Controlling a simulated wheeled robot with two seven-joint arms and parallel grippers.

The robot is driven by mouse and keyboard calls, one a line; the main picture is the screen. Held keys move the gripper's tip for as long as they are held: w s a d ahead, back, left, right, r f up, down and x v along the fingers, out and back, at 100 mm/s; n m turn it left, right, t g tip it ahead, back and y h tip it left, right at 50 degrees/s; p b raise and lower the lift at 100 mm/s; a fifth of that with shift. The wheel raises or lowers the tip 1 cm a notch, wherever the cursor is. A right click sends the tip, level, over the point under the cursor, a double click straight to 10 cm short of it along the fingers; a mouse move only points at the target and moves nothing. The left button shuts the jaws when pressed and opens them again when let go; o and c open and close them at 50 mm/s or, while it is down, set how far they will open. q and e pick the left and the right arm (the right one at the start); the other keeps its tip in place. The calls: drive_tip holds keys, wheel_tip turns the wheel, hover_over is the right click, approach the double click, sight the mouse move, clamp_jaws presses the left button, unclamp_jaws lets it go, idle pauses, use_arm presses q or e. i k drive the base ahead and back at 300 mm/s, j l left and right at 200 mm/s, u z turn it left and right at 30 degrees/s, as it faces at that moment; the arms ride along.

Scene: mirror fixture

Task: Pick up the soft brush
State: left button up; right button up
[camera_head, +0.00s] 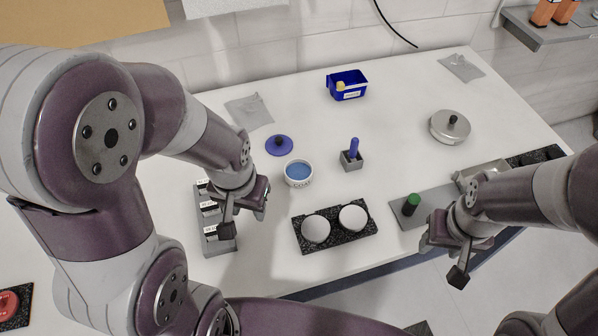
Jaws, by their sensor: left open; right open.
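No bristles show clearly, so I cannot tell for sure which thing is the soft brush. An upright blue handle (354,148) stands in a small grey block (351,162) near the middle of the table. A short green-topped piece (411,201) stands on a grey plate at the right front. My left gripper (247,212) is open and empty above the left part of the table, by a grey labelled rack. My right gripper (443,256) is open and empty near the table's front right edge, to the right of and in front of the green-topped piece.
Two white discs (316,229) sit in a black speckled fixture (338,241) at the front. A bowl of blue liquid (298,174), a blue lid (279,145), a blue bin (347,88) and a silver lidded dish (450,127) stand behind. The grey rack (221,245) is left.

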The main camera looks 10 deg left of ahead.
sight(351, 156)
drive_tip(key=i+l, duration=0.2)
drive_tip(key=l, duration=0.2)
drive_tip(key=i+l, duration=0.2)
drive_tip(key=l, duration=0.25)
drive_tip(key=i+l, duration=0.2)
drive_tip(key=l, duration=0.2)
